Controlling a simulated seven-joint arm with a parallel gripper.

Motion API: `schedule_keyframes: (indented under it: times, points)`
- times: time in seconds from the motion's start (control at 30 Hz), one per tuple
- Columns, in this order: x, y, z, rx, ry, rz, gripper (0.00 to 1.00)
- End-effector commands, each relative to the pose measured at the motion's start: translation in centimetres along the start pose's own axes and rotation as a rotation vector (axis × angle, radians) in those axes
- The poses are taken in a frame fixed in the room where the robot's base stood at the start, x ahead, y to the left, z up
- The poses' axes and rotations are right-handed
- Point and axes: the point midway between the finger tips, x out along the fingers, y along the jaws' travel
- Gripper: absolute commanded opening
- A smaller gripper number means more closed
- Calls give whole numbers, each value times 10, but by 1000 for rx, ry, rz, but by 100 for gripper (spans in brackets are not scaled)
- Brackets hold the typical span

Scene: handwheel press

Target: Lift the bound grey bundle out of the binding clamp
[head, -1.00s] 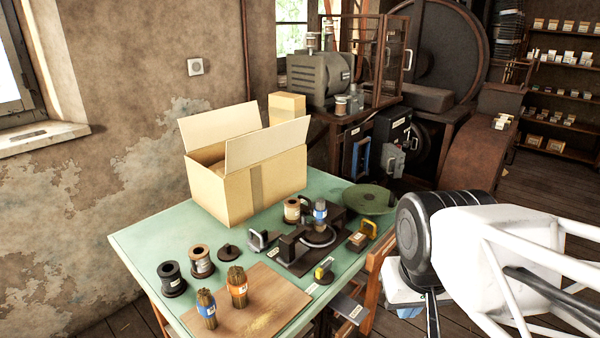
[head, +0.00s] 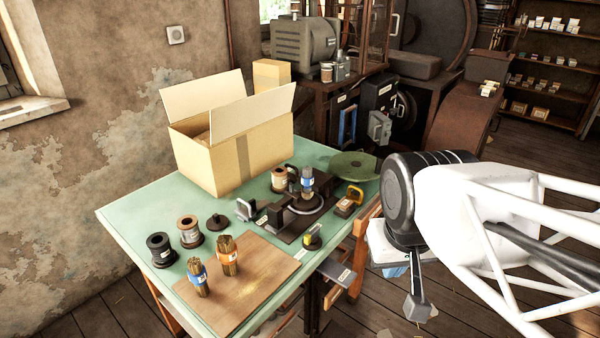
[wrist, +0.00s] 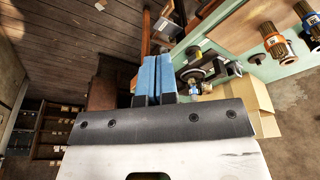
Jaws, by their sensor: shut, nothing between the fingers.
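The grey bundle (head: 307,184) stands upright in the binding clamp (head: 299,218), a dark base with a ring and a black block on the green table. A blue band with a white label wraps the bundle. In the wrist view the clamp area (wrist: 197,72) shows small, beside the fingers, and details of the bundle are hard to tell. My gripper shows in the wrist view (wrist: 157,78) with its two blue fingers together and empty.
An open cardboard box (head: 232,155) stands behind the clamp. Two brown bundles (head: 228,256) stand on a wooden board (head: 250,285) at the front. Spools (head: 188,232) stand at left, a green disc (head: 352,165) at the back right. A wooden chair (head: 365,235) is beside the table.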

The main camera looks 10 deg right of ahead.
Motion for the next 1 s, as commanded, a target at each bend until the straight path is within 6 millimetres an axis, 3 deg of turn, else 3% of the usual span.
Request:
schedule_keyframes:
  times: [0.4,0.8,1.0]
  points:
    - [0,0,0,0,0,0,0]
    - [0,0,0,0,0,0,60]
    - [0,0,0,0,0,0,61]
